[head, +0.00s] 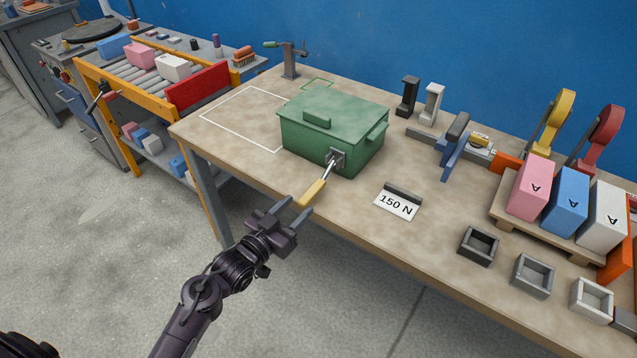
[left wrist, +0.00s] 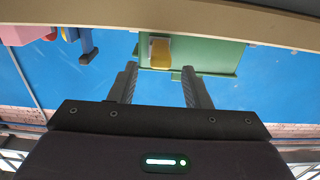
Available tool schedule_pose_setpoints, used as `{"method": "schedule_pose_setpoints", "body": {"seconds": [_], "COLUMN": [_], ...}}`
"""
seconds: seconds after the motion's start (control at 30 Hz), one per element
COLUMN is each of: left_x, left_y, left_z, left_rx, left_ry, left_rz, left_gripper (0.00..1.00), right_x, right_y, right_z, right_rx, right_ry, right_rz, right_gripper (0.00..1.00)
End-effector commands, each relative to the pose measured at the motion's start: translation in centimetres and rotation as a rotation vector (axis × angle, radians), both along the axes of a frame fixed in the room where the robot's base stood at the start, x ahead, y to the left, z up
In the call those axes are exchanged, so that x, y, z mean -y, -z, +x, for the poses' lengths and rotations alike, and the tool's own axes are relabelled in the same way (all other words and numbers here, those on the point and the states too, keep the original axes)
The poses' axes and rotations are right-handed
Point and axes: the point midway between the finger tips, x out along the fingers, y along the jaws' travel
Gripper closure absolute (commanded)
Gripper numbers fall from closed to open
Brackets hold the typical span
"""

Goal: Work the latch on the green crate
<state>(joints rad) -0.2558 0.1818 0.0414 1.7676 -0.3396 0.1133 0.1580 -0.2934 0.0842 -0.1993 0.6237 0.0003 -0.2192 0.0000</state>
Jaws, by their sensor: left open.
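The green crate (head: 325,120) sits lidded on the workbench. Its latch (head: 336,158) is a grey plate low on the front face, with a metal lever ending in a yellow handle (head: 312,193) that sticks out past the bench's front edge. My left gripper (head: 301,203) is open, its fingertips close to the handle's outer end. In the left wrist view, the yellow handle (left wrist: 160,52) shows between and beyond the open fingers (left wrist: 160,70), with the green crate (left wrist: 205,55) behind it. I cannot tell whether the fingers touch the handle. My right gripper is not in view.
The workbench (head: 235,145) has a white outlined area left of the crate. A "150 N" sign (head: 396,205) stands right of it. Coloured blocks on a wooden pallet (head: 545,222) and several small open boxes (head: 532,275) are at the right. Floor in front is clear.

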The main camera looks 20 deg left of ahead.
Motion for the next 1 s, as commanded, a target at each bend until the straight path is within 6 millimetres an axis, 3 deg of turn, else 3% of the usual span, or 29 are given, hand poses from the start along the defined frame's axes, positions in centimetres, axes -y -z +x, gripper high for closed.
{"method": "schedule_pose_setpoints", "body": {"seconds": [0.23,0.5,0.87,1.0], "left_x": [1.1,2.4,2.6,2.6], "left_y": [-0.4,-0.2,-0.1,-0.1], "left_z": [3.2,6.6,7.2,7.2], "left_rx": [0.006,0.003,0.002,0.002], "left_ry": [0.0,-0.001,-0.001,-0.001], "left_rz": [-0.002,-0.001,0.0,0.0], "left_gripper": [0.56,0.56,0.56,0.73], "right_x": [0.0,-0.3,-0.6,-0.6], "right_y": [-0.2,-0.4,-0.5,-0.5], "right_z": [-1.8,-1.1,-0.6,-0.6], "right_rx": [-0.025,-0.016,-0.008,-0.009], "right_ry": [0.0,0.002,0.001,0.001], "right_rz": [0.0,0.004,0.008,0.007], "right_gripper": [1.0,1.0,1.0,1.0]}}
